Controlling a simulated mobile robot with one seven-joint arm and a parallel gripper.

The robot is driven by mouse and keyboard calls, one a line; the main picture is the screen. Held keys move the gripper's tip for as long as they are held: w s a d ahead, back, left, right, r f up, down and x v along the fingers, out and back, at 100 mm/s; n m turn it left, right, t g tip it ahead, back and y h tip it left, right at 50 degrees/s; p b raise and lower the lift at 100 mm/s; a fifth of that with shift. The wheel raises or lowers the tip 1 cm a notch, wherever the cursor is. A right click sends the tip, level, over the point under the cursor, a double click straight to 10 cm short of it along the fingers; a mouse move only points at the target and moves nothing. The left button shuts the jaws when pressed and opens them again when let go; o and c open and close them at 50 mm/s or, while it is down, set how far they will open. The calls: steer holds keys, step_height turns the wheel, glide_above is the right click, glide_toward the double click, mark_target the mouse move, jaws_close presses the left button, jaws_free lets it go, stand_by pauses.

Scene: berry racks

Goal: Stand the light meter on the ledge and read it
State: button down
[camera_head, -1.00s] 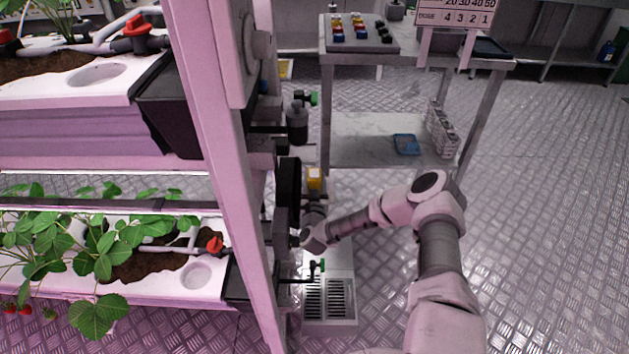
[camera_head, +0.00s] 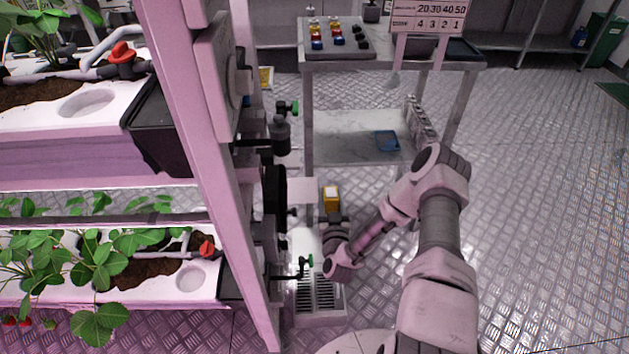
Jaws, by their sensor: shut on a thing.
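My gripper (camera_head: 333,218) is low beside the rack post, at the end of my bent arm. It is shut on a small yellow device with a pale face, which looks like the light meter (camera_head: 331,198). The meter is held roughly upright, to the right of the rack's dark fittings, apart from the rack. Its reading is too small to make out. White rack ledges with round recesses, an upper one (camera_head: 125,92) and a lower one (camera_head: 208,270), lie to the left. I cannot tell which is the task's ledge.
The rack post (camera_head: 205,170) stands between my gripper and the planted trays. The right floor is open.

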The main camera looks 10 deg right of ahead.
steer(key=w+d+r+p, duration=0.2)
steer(key=r+p, duration=0.4)
steer(key=r, duration=0.6)
steer(key=w+d+r+p, duration=0.15)
steer(key=r+p, duration=0.35)
steer(key=r, duration=0.6)
steer(key=w+d+r+p, duration=0.1)
steer(key=w+r+p, duration=0.35)
steer(key=r, duration=0.75)
step_height(320, 180, up, 35)
steer(key=s+a+p, duration=0.1)
steer(key=s+p, duration=0.1)
steer(key=p, duration=1.3)
steer(key=w+a+f, duration=0.2)
steer(key=a, duration=0.1)
steer(key=w+a+f+p, duration=0.1)
steer(key=w+a+f, duration=0.1)
steer(key=a, duration=0.1)
steer(key=w+a+f+p, duration=0.1)
steer(key=w+a+f, duration=0.1)
steer(key=a+f, duration=0.1)
steer(key=shift+a, duration=0.45)
steer(key=shift+w+f+p, duration=0.1)
steer(key=shift+f+p, duration=0.35)
steer(key=shift+f, duration=1.6)
steer(key=shift+f, duration=0.15)
steer(key=shift+c, duration=1.4)
jaws_free()
